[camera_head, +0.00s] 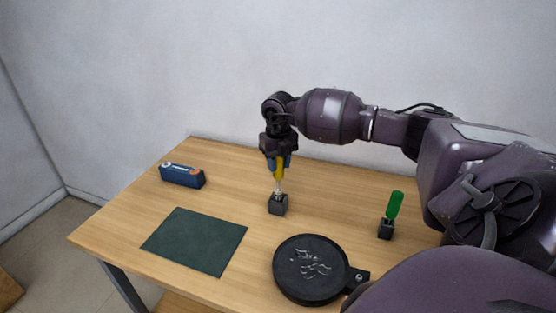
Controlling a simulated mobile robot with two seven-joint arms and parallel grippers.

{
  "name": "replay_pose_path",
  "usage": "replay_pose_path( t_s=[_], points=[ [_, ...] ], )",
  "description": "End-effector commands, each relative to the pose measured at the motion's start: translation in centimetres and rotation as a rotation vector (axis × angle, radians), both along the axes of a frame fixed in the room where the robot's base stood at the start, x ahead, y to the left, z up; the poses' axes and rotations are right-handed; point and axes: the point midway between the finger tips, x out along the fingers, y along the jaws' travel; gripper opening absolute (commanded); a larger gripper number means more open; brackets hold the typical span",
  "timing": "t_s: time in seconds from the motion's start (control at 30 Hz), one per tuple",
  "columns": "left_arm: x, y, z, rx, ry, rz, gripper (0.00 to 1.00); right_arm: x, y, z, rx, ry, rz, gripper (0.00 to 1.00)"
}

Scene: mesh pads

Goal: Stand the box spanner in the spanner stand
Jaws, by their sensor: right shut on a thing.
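The box spanner (279,172), with a yellow handle and a pale metal shaft, hangs upright in my right gripper (278,161). The gripper points down and is shut on the handle. Directly below is a small dark block, which looks like the spanner stand (278,206), on the table. The shaft's lower end is at the top of this block. I cannot tell whether it is inside the block or just above it. My left gripper is not in view.
A second dark block (386,229) holds a green-handled tool (395,205), slightly tilted, at the right. A round black dish (308,268) with a handle lies in front. A dark green mat (196,240) and a blue holder (182,176) are at the left of the wooden table (230,190).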

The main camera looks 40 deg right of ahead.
Motion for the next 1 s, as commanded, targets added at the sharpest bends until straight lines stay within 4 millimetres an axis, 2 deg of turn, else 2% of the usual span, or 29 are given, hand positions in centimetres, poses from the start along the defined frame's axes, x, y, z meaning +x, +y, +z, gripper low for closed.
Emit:
replay_pose_path(
  t_s=[1.0],
  points=[
    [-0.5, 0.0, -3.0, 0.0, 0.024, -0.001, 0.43, 0.0, 0.0, -4.9, 0.0, 0.001, 0.0, 0.0]
  ],
)
